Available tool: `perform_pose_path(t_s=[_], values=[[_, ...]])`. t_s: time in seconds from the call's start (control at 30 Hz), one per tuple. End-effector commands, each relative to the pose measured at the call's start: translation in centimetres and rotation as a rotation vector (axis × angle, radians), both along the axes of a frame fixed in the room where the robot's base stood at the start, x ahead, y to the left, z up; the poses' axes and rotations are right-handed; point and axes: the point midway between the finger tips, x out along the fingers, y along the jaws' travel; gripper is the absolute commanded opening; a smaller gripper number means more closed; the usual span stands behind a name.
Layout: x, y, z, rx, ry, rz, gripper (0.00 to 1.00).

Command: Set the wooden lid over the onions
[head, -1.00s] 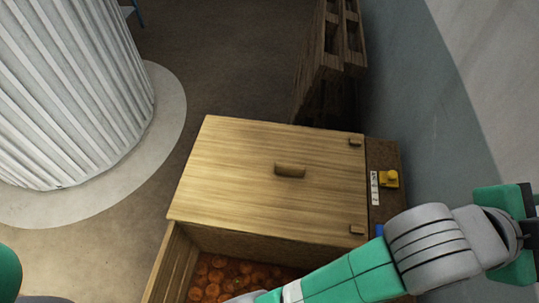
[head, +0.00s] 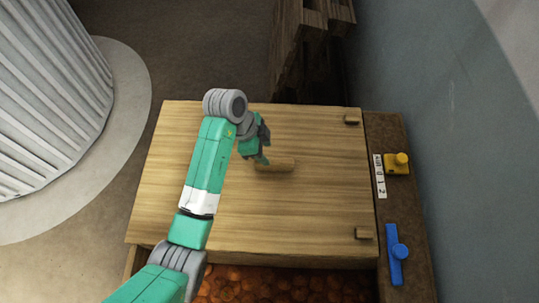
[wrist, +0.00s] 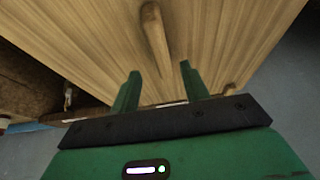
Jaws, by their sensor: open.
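The wooden lid (head: 310,210) is a pale, broad panel with a raised bar handle (head: 275,166) near its middle. It spans the back and middle of a wooden crate. Onions (head: 250,285) show in a strip along the lid's near edge, at the bottom of the head view. My gripper (head: 262,157) is at the left end of the handle in the head view. In the wrist view my gripper (wrist: 160,85) has its two fingers apart with nothing between them, and the handle (wrist: 156,38) lies beyond the fingertips. Contact with the lid cannot be told.
A dark ledge right of the lid carries a yellow knob (head: 397,163), a marked label (head: 380,176) and a blue lever (head: 396,255). Wooden pallets (head: 300,45) stand behind. A ribbed white column (head: 45,100) is at the left, and a grey wall (head: 450,120) at the right.

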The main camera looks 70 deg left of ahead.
Motion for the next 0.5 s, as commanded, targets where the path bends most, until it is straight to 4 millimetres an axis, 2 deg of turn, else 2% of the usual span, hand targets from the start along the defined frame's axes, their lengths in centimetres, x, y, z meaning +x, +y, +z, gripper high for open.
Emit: perform_pose_path(t_s=[0.1, 0.23, 0.5], values=[[0.8, -0.4, -2.5, -0.002, 0.002, -0.001, 0.45], [1.6, -0.7, -4.4, -0.001, 0.001, 0.0, 0.45], [2.2, -0.8, -5.5, 0.001, -0.001, 0.002, 0.45]])
